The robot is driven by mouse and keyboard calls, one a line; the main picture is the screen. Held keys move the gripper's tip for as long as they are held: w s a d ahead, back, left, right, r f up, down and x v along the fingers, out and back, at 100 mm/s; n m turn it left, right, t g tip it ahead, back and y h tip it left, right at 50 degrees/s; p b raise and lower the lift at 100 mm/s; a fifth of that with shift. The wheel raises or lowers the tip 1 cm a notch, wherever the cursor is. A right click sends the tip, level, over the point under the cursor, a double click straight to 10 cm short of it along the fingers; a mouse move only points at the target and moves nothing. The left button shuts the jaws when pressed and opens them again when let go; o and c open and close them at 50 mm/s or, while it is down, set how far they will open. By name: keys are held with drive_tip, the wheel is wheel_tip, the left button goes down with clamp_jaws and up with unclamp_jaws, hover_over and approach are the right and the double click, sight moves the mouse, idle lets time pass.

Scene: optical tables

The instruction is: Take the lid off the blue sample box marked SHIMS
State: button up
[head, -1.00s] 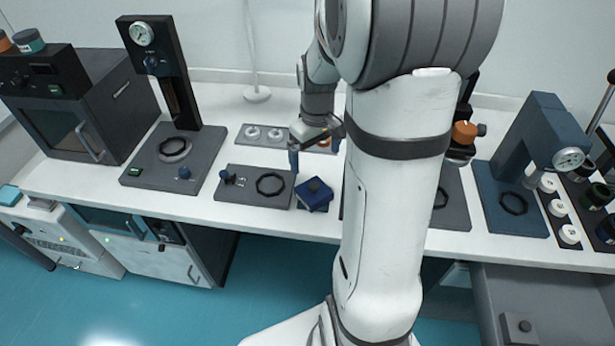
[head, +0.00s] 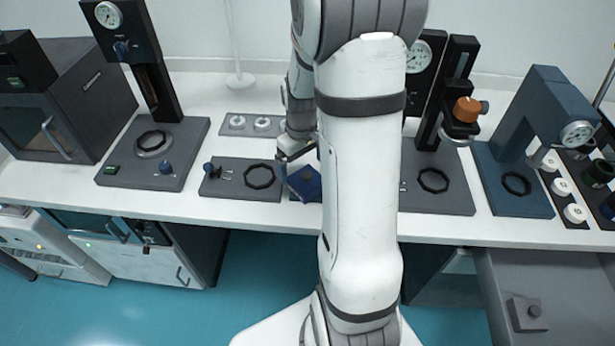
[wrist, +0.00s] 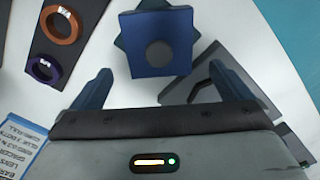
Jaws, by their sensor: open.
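A blue box with a round dark knob on its square lid (head: 305,184) stands near the front edge of the table, partly behind my arm in the head view. In the wrist view the lid (wrist: 150,64) is seen from above, with a darker blue shape turned at an angle beneath it. No SHIMS marking is readable. My gripper (head: 299,160) is open and empty, just above and behind the box. In the wrist view its two fingers (wrist: 165,84) are spread wide, with the knob beyond and between them. I see no contact.
A dark plate with a black ring (head: 260,177) lies left of the box. A grey strip with white rings (head: 237,123) lies behind. A gauge press (head: 153,150) stands left, and a blue press (head: 515,190) stands right. An open drawer (head: 550,275) juts out at front right.

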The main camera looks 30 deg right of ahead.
wheel_tip(320, 180, down, 2)
drive_tip(key=shift+f, duration=0.1)
drive_tip(key=c, duration=1.1)
